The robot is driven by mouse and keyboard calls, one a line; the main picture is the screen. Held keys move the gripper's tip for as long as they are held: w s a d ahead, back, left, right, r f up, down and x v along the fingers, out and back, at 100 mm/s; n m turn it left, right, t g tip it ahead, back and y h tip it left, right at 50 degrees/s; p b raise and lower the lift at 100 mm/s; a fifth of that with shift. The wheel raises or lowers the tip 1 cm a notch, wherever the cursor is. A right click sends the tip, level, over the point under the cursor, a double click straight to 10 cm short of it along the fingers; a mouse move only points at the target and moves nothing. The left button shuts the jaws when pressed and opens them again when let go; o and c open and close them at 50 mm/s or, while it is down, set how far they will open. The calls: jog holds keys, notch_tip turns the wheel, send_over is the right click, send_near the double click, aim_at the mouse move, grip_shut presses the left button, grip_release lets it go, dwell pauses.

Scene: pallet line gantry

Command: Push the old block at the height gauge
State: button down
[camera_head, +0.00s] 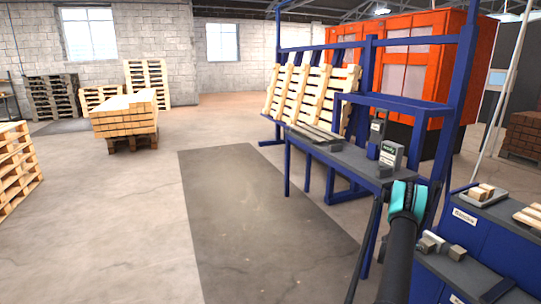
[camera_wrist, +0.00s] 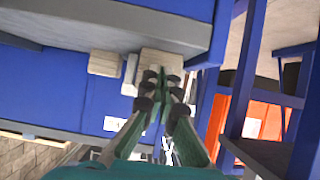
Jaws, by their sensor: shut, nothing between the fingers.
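On the dark lower bench at the right of the head view stand small greyish blocks and a pale metal piece, which may be the height gauge (camera_head: 434,240). One weathered block (camera_head: 457,253) sits at their right end. The wrist view shows two worn blocks: one on the left (camera_wrist: 104,64) and one ahead of my fingers (camera_wrist: 160,62), with a narrow pale metal piece (camera_wrist: 130,74) between them. My gripper (camera_wrist: 165,88) is shut and empty, its fingertips close to the nearer block; I cannot tell if they touch. In the head view my arm hides the fingers.
A grey table (camera_head: 345,160) with a labelled device (camera_head: 391,156) stands beyond my arm, by the blue gantry frame (camera_head: 467,70) with leaning pallets. A tray (camera_head: 482,198) of lighter blocks lies on the blue cabinet at right. The floor mat (camera_head: 255,220) is clear.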

jog(key=shift+w+d, duration=0.15)
jog(key=shift+d, duration=0.25)
dwell(0.3)
jog(key=shift+a, duration=0.1)
jog(key=shift+s+a, duration=0.4)
jog(key=shift+a, duration=0.5)
jog(key=shift+s+a, duration=0.35)
jog(key=shift+a, duration=0.55)
jog(key=shift+s+a, duration=0.4)
jog(key=shift+a, duration=0.5)
jog(key=shift+r, duration=0.1)
jog(key=s+a+r, duration=0.1)
jog(key=a+r, duration=0.2)
jog(key=r, duration=0.6)
jog(key=shift+s+a+r, duration=0.25)
jog(key=shift+a+r, duration=0.1)
jog(key=shift+r, duration=0.05)
jog(key=shift+r, duration=0.1)
